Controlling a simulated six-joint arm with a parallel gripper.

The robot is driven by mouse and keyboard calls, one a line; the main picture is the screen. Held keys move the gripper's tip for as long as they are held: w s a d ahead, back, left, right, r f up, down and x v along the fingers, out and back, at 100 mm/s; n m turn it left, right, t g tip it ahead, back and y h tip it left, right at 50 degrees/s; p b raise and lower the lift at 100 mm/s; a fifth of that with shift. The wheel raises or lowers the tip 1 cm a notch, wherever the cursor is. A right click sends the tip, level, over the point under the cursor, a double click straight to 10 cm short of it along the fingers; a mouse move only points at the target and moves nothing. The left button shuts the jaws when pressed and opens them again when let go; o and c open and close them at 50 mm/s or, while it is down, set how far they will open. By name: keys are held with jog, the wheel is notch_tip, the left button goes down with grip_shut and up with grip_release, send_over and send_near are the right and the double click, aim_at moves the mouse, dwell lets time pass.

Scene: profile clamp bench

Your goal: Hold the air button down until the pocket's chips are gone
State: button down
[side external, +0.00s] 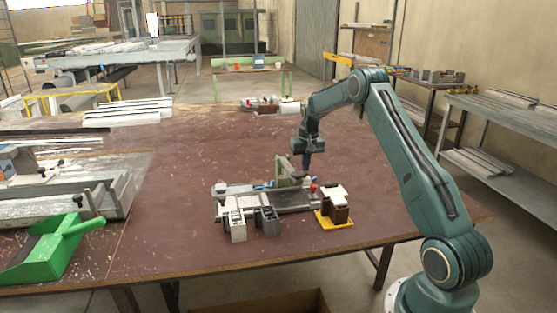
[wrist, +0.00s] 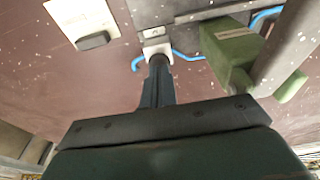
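My gripper (side external: 302,174) points down over the clamp fixture (side external: 290,200) on the brown bench. In the wrist view its dark fingers (wrist: 157,72) look together as one narrow bar. Their tips are at a pale round piece on a small grey block (wrist: 155,36), which looks like the air button; I cannot tell whether it is pressed in. A blue air hose (wrist: 185,55) runs beside it. A green block (wrist: 230,47) stands to the right. The tips and button are too small to separate in the side view. I cannot make out the pocket or any chips in it.
A yellow plate (side external: 325,222) with a brown and white block stands right of the fixture. A red knob (side external: 313,186) is close to my gripper. A green dustpan (side external: 45,255) lies at left. The bench's front middle is clear.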

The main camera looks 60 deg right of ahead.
jog(key=shift+f, duration=0.65)
dwell(1.5)
jog(key=shift+r, duration=3.1)
